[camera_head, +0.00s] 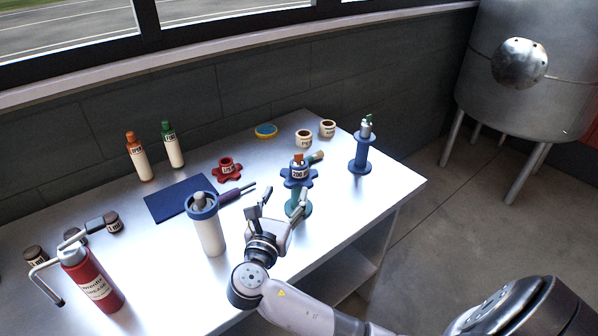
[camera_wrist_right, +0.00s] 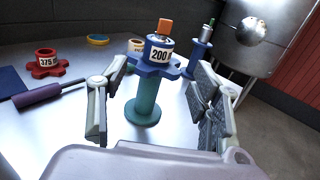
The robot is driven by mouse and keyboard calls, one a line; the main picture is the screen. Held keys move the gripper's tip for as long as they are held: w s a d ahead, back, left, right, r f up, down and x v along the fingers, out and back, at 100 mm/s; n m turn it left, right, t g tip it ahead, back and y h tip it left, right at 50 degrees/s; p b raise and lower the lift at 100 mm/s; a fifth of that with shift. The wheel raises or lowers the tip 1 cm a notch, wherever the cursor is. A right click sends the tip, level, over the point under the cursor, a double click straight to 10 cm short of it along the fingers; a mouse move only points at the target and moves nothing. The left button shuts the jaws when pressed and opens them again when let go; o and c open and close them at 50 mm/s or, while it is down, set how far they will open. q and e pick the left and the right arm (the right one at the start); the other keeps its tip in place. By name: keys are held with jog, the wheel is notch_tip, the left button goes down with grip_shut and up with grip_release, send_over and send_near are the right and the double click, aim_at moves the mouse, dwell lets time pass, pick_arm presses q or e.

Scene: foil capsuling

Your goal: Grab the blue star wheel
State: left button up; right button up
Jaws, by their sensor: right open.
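The blue star wheel (camera_head: 298,180) sits on top of a teal post (camera_head: 299,207) standing on the table. A blue cup-like part labelled 200 and an orange block top it. In the right wrist view the star wheel (camera_wrist_right: 153,68) is upright, ahead of the palm. My right gripper (camera_head: 284,194) is open and empty. In the right wrist view its fingers (camera_wrist_right: 158,82) spread to the left and right of the post, with the wheel between and slightly beyond the fingertips. I see no contact. My left gripper is not in view.
A red star wheel (camera_head: 228,169) marked 375, a purple-handled tool (camera_head: 235,195) and a white cylinder with blue collar (camera_head: 210,233) stand or lie to the left. A blue spool-like stand (camera_head: 360,155) is at the right. The table's (camera_head: 385,195) right edge is close.

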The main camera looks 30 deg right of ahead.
aim_at(297, 171)
jog(key=x, duration=0.5)
jog(key=shift+w+d+f+p, duration=0.1)
jog(key=shift+w+d+p, duration=0.1)
jog(key=shift+d+p, duration=0.1)
jog(key=shift+p+x, duration=0.35)
jog(key=shift+x, duration=3.05)
jog(key=shift+c, duration=0.3)
jog(key=c, duration=1.2)
jog(key=shift+c, duration=0.3)
